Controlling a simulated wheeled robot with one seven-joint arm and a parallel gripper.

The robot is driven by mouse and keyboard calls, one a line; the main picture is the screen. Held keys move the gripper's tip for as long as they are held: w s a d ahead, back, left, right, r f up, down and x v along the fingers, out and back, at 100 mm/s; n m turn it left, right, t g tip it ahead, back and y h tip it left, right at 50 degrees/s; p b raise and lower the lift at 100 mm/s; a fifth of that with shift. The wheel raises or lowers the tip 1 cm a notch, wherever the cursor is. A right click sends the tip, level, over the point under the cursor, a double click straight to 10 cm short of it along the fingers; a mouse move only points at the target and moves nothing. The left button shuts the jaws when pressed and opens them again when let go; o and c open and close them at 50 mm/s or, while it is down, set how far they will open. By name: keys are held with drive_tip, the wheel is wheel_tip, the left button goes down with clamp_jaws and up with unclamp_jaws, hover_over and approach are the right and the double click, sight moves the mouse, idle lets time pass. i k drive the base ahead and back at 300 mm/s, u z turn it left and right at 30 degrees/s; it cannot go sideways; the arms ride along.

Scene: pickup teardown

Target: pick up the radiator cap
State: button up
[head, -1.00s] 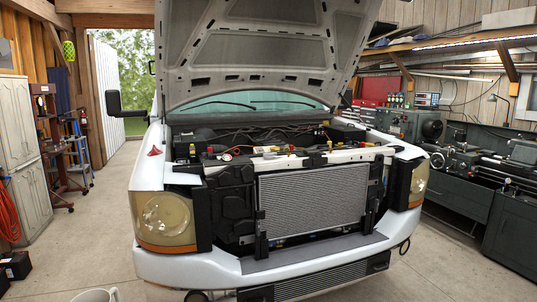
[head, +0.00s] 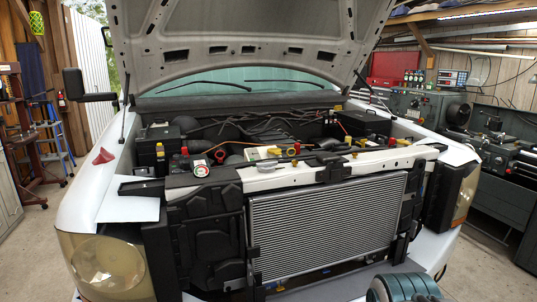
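The engine bay of a white pickup is open in the head view, with several small caps and fittings along its front. A round piece with a red, white and green face (head: 201,169) stands at the left end of the radiator support, and it looks like the radiator cap, though I cannot be sure. My gripper cannot be made out. A ribbed teal shape (head: 403,288) at the bottom edge may be part of my arm.
The radiator (head: 325,228) and the white crossbar (head: 300,174) stand between me and the bay. The raised hood (head: 245,40) hangs above. A lathe (head: 495,145) is at the right.

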sight(266, 167)
drive_tip(key=i, duration=0.9)
drive_tip(key=u, duration=1.1)
drive_tip(key=i, duration=0.65)
drive_tip(key=z, duration=1.65)
